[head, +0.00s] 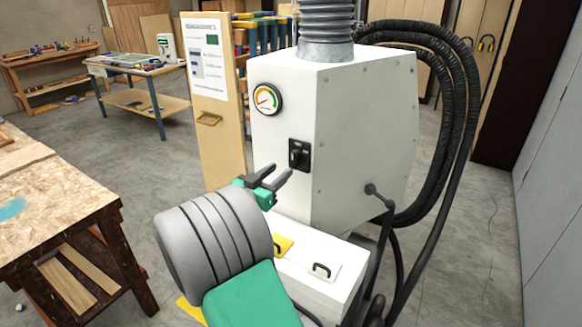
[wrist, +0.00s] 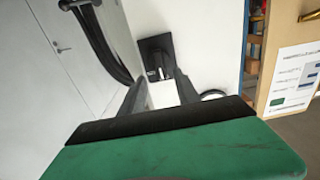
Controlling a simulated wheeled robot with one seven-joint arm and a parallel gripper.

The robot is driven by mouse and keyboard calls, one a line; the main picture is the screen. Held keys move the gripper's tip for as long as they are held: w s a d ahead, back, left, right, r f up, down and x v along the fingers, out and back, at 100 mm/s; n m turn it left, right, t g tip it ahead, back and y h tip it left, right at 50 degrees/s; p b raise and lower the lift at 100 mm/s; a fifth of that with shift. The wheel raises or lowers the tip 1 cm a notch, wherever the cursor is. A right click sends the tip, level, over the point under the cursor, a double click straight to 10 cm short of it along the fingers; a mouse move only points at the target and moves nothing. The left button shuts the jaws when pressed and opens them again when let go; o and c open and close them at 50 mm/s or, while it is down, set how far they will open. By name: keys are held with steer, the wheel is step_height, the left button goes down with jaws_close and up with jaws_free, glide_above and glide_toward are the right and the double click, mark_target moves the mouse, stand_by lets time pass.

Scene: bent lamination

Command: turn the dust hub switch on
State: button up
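The dust hub (head: 340,120) is a white metal cabinet with a ribbed duct on top. Its switch (head: 299,154) is a black plate with a dark knob on the left face, below a round gauge (head: 265,98). In the wrist view the switch (wrist: 156,58) shows ahead, just beyond my fingertips. My gripper (head: 272,176) is in front of and a little below the switch, apart from it in the head view. Its two dark fingers are spread with nothing between them. In the wrist view the fingers (wrist: 160,88) partly overlap the lower switch plate.
Black hoses (head: 455,110) loop down the hub's right side. A white box (head: 310,270) with handles juts out at its base. A wooden board with a sheet (head: 205,60) stands left of the hub. A workbench (head: 60,200) is at left; floor between is open.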

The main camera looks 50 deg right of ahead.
mark_target(292, 160)
steer(key=d, duration=0.2)
steer(key=d+p, duration=0.1)
steer(key=d, duration=0.2)
steer(key=d+p, duration=0.1)
steer(key=d, duration=0.1)
steer(key=shift+w+d+r, duration=0.15)
steer(key=shift+w, duration=0.15)
steer(key=shift+c, duration=0.6)
jaws_close()
